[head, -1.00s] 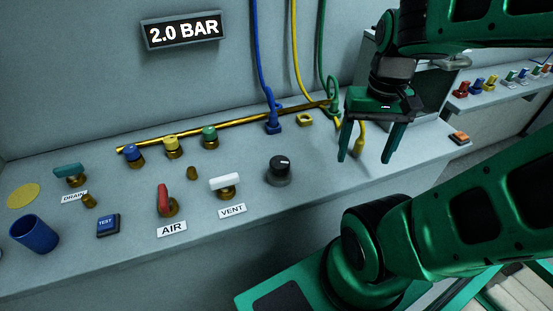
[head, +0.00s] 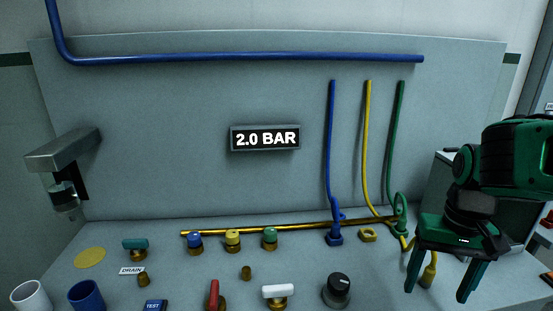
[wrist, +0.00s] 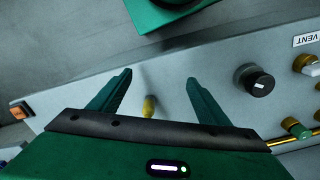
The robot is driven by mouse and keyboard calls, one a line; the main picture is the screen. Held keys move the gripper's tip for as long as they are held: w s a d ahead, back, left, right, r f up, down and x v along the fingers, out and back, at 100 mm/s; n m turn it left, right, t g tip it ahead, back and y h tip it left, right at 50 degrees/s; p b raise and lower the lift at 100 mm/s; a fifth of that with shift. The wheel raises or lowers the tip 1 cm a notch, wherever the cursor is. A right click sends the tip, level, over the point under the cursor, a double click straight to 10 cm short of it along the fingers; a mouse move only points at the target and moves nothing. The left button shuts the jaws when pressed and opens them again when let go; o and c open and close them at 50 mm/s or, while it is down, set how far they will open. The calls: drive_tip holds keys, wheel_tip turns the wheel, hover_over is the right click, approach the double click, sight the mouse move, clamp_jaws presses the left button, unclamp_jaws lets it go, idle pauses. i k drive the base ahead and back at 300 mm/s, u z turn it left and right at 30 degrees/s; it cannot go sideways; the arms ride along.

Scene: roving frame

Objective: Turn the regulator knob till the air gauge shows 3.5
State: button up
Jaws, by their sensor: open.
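The air gauge (head: 265,138) on the back panel reads 2.0 BAR. A black round knob with a white mark (head: 337,290), which looks like the regulator knob, stands on the bench right of the white-handled valve. It also shows in the wrist view (wrist: 256,82), to the right of my fingers. My gripper (head: 440,287) is open and empty, at the right of the head view, apart from the knob. In the wrist view my gripper (wrist: 160,80) has its two green fingers spread, with the bench and a blurred yellow connector beyond them.
A red-handled valve (head: 214,295) and a white-handled valve (head: 278,294) stand left of the knob. A yellow connector (head: 428,272) lies close behind my fingers. Blue, yellow and green hoses run down the panel. A blue cup (head: 87,295) and a white cup (head: 31,295) stand at left.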

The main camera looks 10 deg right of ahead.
sight(338, 283)
drive_tip(key=z, duration=0.55)
drive_tip(key=k, duration=1.4)
drive_tip(key=u, duration=0.35)
drive_tip(key=i, duration=1)
drive_tip(key=z, duration=0.05)
